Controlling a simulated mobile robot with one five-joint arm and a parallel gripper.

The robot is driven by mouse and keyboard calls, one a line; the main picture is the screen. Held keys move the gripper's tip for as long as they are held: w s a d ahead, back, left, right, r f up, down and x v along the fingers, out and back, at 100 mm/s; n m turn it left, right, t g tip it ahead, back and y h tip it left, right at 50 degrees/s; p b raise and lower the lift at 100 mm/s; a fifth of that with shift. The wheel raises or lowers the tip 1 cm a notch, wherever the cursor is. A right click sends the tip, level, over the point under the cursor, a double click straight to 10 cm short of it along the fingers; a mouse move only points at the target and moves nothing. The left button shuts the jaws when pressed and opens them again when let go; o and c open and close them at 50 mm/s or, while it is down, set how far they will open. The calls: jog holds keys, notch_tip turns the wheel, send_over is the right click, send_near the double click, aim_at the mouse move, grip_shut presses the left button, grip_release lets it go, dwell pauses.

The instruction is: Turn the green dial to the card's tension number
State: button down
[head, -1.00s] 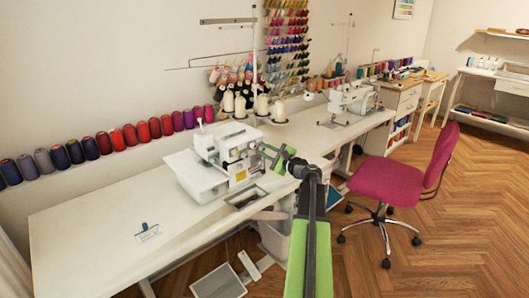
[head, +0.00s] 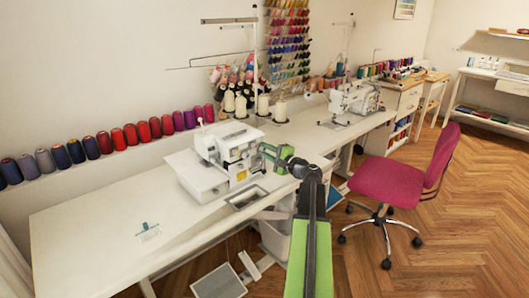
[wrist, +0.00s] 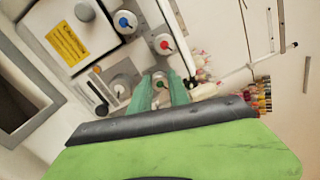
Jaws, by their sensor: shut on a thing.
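The white overlock machine (head: 236,150) stands on the long white table. In the wrist view, its face (wrist: 65,35) carries several pale round dials. In the head view, my gripper (head: 268,152) is at the machine's right front. A small card (head: 148,233) with a teal clip lies on the table's left part; its writing is unreadable.
Thread cones (head: 240,106) stand behind the machine, under a tall thread stand. A second sewing machine (head: 352,98) is farther right. A pink chair (head: 405,180) stands on the floor at right. The table's left part (head: 90,225) is mostly clear.

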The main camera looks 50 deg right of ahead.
jog(key=shift+d+r, duration=0.1)
jog(key=c, duration=1.2)
grip_release()
jog(key=shift+w, duration=0.1)
jog(key=shift+c, duration=0.2)
jog(key=s+a, duration=0.1)
jog(key=s, duration=1.6)
jog(key=shift+s+a, duration=0.15)
jog(key=shift+s, duration=0.1)
